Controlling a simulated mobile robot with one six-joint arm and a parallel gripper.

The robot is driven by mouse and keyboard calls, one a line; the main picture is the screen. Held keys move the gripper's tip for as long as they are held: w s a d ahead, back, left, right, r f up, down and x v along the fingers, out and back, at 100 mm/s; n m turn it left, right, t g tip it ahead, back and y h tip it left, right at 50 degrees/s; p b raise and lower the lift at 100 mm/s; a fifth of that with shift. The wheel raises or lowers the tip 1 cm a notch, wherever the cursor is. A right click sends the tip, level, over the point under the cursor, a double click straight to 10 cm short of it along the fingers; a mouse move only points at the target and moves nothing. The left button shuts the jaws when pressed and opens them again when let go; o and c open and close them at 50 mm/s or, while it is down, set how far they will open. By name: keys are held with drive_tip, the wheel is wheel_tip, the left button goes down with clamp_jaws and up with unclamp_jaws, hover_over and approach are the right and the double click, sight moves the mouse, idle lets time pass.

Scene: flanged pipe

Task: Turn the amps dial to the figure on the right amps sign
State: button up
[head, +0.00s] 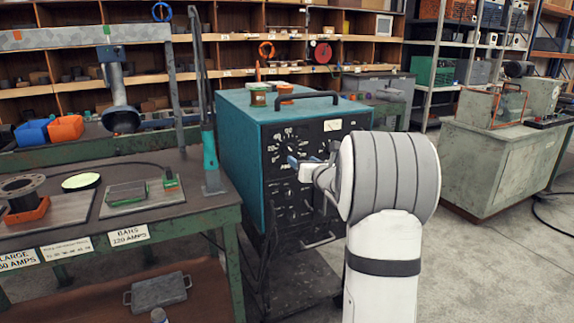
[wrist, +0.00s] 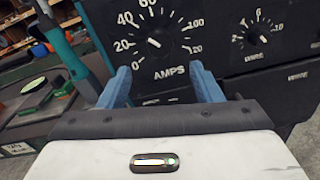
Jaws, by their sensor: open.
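The amps dial (wrist: 153,42) is on the dark front panel of the teal welding machine (head: 238,145), with figures from 0 to 120 around it. A short slanted white mark shows at its middle; I cannot tell which figure it points to. My gripper (wrist: 160,69) is open and empty, its two blue fingers apart just below the dial in the wrist view. In the head view my gripper (head: 299,164) is at the panel and partly covers it. The right amps sign (head: 130,235) on the bench edge reads "BARS 120 AMPS".
A second dial (wrist: 257,38), marked WIRE, is right of the amps dial. The green bench (head: 110,215) with plates and a clamp stand is left of the machine. Open floor lies to the right.

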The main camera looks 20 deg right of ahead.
sight(291, 152)
drive_tip(key=shift+n, duration=0.7)
drive_tip(key=w+p, duration=0.1)
drive_tip(key=w, duration=0.7)
drive_tip(key=shift+f, duration=0.2)
